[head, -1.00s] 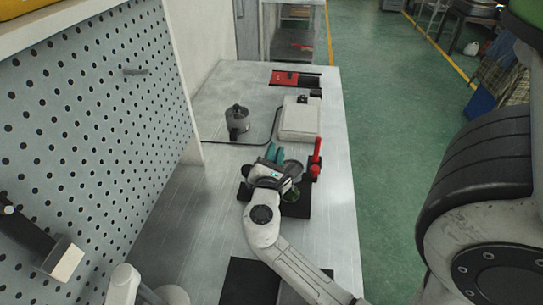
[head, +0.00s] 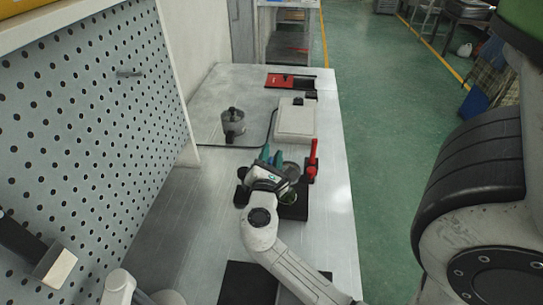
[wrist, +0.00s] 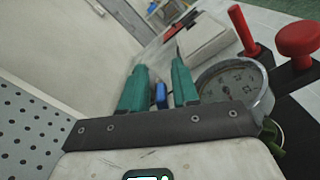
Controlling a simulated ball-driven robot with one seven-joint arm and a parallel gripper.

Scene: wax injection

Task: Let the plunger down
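My gripper (head: 271,156) has two teal fingers and is over the wax injection machine on the table. In the wrist view the fingers (wrist: 160,68) stand apart. A small blue part (wrist: 160,95) shows in the gap between them, with space on both sides; I cannot tell what it belongs to. A round pressure gauge (wrist: 236,84) is just right of the fingers. A red upright handle (wrist: 243,28) and a red round knob (wrist: 298,40) stand beyond it; red parts (head: 313,160) also show in the head view. I cannot make out which part is the plunger, and my wrist hides much of the machine.
A pale box (head: 296,121) and a grey lidded pot (head: 232,125) with a cable stand farther back. A red and black tray (head: 287,80) lies at the far end. A perforated panel (head: 85,110) borders the left. The table between panel and machine is clear.

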